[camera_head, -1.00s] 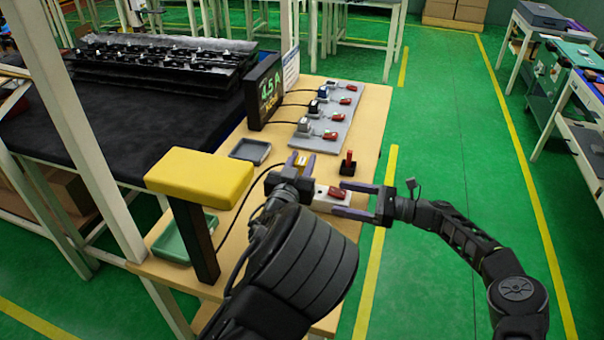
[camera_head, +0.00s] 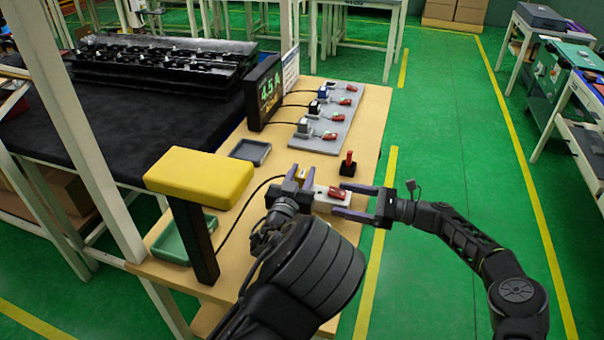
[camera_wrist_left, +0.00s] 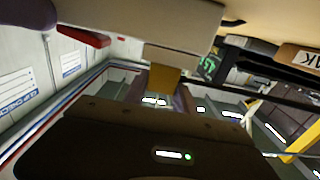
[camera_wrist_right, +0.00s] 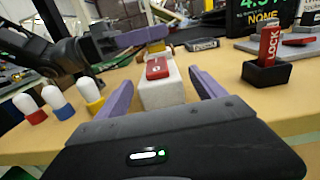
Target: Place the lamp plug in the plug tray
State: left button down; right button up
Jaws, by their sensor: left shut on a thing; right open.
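The yellow plug (camera_head: 303,174), which looks like the lamp plug, is between the purple fingers of my left gripper (camera_head: 300,176), shut on it. The left wrist view also shows the plug (camera_wrist_left: 163,80) at the white block's end; whether they touch is unclear. A white socket block (camera_head: 323,206) with a red switch (camera_head: 335,194) lies between my grippers. My right gripper (camera_head: 356,201) is open at the block's right end, fingers either side in the right wrist view (camera_wrist_right: 163,90). A small dark tray (camera_head: 250,151), apparently the plug tray, lies empty; its label (camera_wrist_right: 203,44) is hard to read.
A grey board (camera_head: 325,128) with several plugs and red switches lies at the back. A red lock stands in a black holder (camera_head: 347,169). A yellow-topped post (camera_head: 198,240) and a green tray (camera_head: 172,246) stand at the left. A display (camera_head: 263,92) stands behind the dark tray.

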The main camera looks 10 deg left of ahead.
pick_arm(q)
jog(key=c, duration=1)
grip_release()
jog(key=shift+p, duration=0.4)
jog(key=s, duration=0.5)
jog(key=s+a, duration=0.1)
jog(key=s, duration=0.2)
jog(key=r, duration=0.8)
jog(key=shift+w, duration=0.25)
jog(key=shift+f, duration=0.1)
